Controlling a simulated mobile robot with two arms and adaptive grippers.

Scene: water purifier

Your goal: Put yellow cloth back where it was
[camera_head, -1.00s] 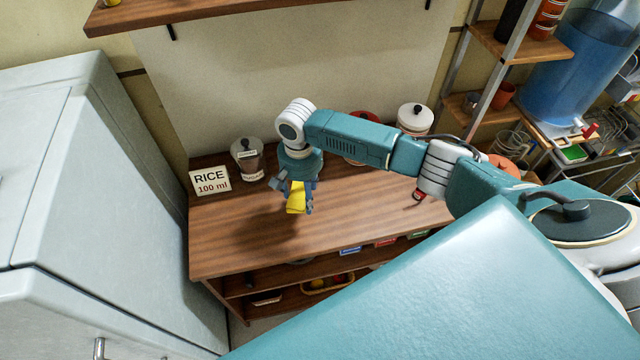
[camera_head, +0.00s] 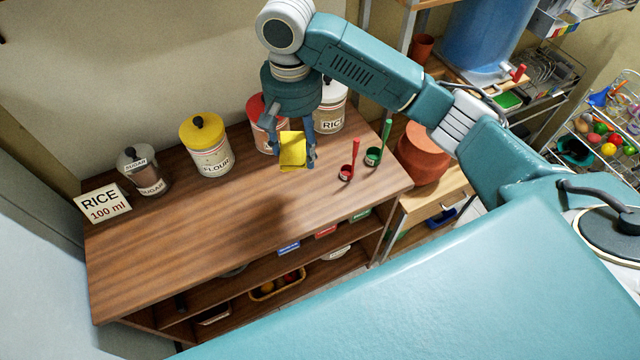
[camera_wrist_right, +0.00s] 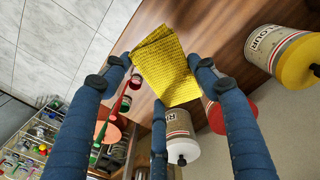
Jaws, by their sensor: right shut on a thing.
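The yellow cloth (camera_head: 292,150) is a folded, textured piece held above the wooden counter (camera_head: 215,235). My right gripper (camera_head: 292,158) is shut on it, with its fingers on either side. In the right wrist view the cloth (camera_wrist_right: 166,64) sits between the blue fingertips (camera_wrist_right: 160,75), with the counter top behind it. In the head view the held cloth is in front of the red-lidded canister (camera_head: 257,110) and partly hides it. My left gripper is in neither view.
On the counter stand a yellow-lidded FLOUR canister (camera_head: 208,150), a SUGAR jar (camera_head: 143,170), a white RICE canister (camera_head: 331,108) and a "RICE 100 ml" card (camera_head: 103,204). A red scoop (camera_head: 347,165) and green scoop (camera_head: 376,150) are near the right end. The counter's front middle is clear.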

